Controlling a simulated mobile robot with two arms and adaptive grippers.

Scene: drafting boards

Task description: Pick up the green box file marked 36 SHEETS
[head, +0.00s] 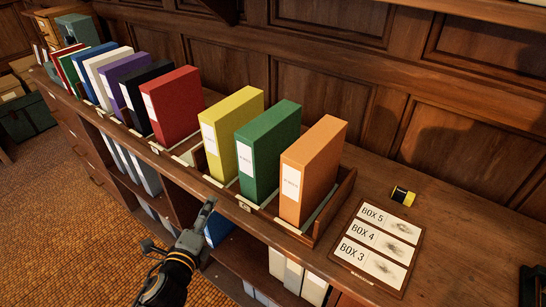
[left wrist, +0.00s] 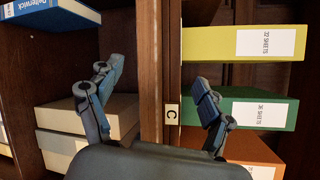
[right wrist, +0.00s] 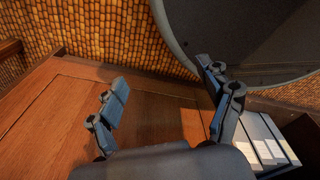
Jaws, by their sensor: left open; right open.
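The green box file (head: 268,150) stands upright on the desktop rack between a yellow file (head: 230,130) and an orange file (head: 312,170). In the left wrist view the green file (left wrist: 245,93) lies sideways in the picture, and its white spine label reads 36 SHEETS. My left gripper (head: 208,206) is in front of the rack, low and to the left of the green file's spine. In the left wrist view the left gripper (left wrist: 157,75) is open and empty, one finger overlapping the green file's lower end. My right gripper (right wrist: 162,78) is open and empty above a wooden surface.
A red file (head: 172,105) and several other files stand further left. A wooden rack end (head: 335,205) stands beside the orange file. A board with BOX labels (head: 378,240) and a yellow-black roll (head: 403,196) lie to the right. A blue book (left wrist: 50,14) lies on a shelf.

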